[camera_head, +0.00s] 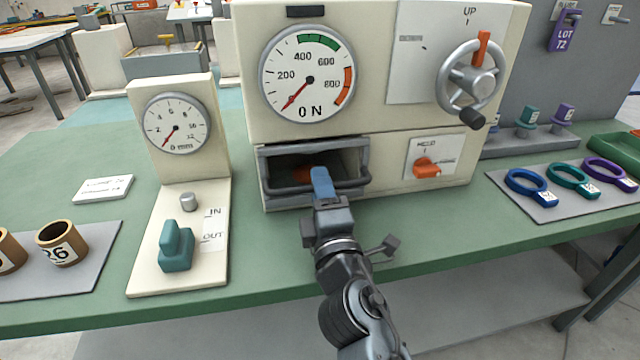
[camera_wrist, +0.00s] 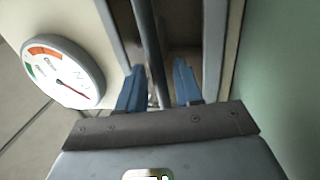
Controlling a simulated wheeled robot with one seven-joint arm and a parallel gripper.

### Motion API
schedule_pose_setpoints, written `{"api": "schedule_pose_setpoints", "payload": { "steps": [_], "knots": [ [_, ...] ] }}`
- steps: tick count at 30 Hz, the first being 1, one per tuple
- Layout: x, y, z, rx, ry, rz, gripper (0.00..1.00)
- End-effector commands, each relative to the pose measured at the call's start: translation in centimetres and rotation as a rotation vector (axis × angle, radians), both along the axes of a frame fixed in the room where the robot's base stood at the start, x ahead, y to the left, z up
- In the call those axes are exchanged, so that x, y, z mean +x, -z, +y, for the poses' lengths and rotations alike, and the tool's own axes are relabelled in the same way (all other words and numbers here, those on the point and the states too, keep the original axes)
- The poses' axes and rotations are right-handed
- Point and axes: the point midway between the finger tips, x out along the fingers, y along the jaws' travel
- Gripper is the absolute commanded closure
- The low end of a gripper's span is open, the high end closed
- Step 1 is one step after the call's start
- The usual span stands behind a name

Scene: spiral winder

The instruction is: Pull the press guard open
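The press guard (camera_head: 356,160) is a dark grey frame with a bar handle (camera_head: 288,190) across the front of the cream press's lower opening. My gripper (camera_head: 320,178) is at the middle of this handle, with its blue fingers pointing at the opening. In the wrist view, my gripper (camera_wrist: 159,85) is open. The handle bar (camera_wrist: 147,45) runs between the two fingers, nearer the left one, with a clear gap to the right one. Contact with the left finger cannot be told. My fingers hide part of the handle and opening in the head view.
The press carries a force dial (camera_head: 307,80), a handwheel (camera_head: 470,78) and an orange HOLD knob (camera_head: 427,167). A cream dial gauge stand (camera_head: 150,270) with a teal lever is to the left. Coloured rings (camera_head: 530,187) lie at right. The green bench front (camera_head: 430,240) is mostly clear.

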Motion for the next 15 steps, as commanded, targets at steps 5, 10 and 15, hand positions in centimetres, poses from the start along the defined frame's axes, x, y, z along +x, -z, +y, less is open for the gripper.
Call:
{"api": "schedule_pose_setpoints", "payload": {
  "steps": [5, 10, 15],
  "knots": [
    [0.55, -0.13, 0.15, 0.0, 0.0, 0.0, 0.65],
    [0.52, -0.1, 0.14, 0.0, 0.0, 0.0, 0.65],
    [0.51, -0.1, 0.14, 0.0, 0.0, 0.0, 0.8]
  ]
}}
